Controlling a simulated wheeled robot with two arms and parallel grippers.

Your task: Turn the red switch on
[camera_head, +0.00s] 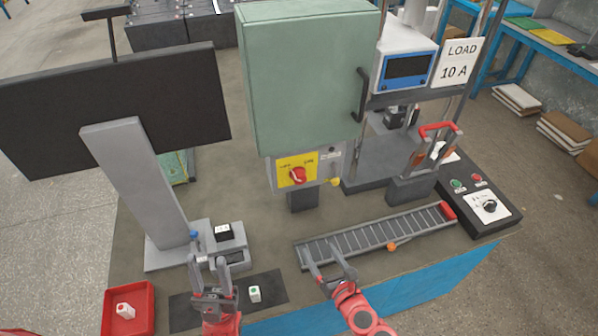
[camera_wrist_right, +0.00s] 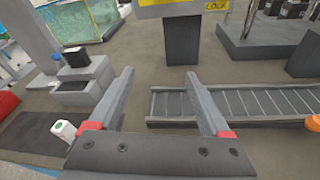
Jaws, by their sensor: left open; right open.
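The red switch (camera_head: 297,175) is a rotary knob on a yellow plate, below the green cabinet (camera_head: 305,80) in the head view. The small labels beside it are too small to read surely. In the right wrist view only the lower edge of its yellow panel (camera_wrist_right: 180,10) shows at the top. My right gripper (camera_head: 331,266) is open and empty, in front of and below the switch, over the left end of the ladder-like rack. Its fingers also show in the right wrist view (camera_wrist_right: 160,95). My left gripper (camera_head: 209,264) is open, near the small grey device, with nothing seen between its fingers.
The slotted rack (camera_head: 375,235) lies across the table front. A monitor stand (camera_head: 140,185) is at left, a red tray (camera_head: 143,297) at front left and a white block (camera_head: 254,293) on a dark mat. A control box (camera_head: 490,205) is at right. The cabinet handle (camera_head: 362,95) sticks out.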

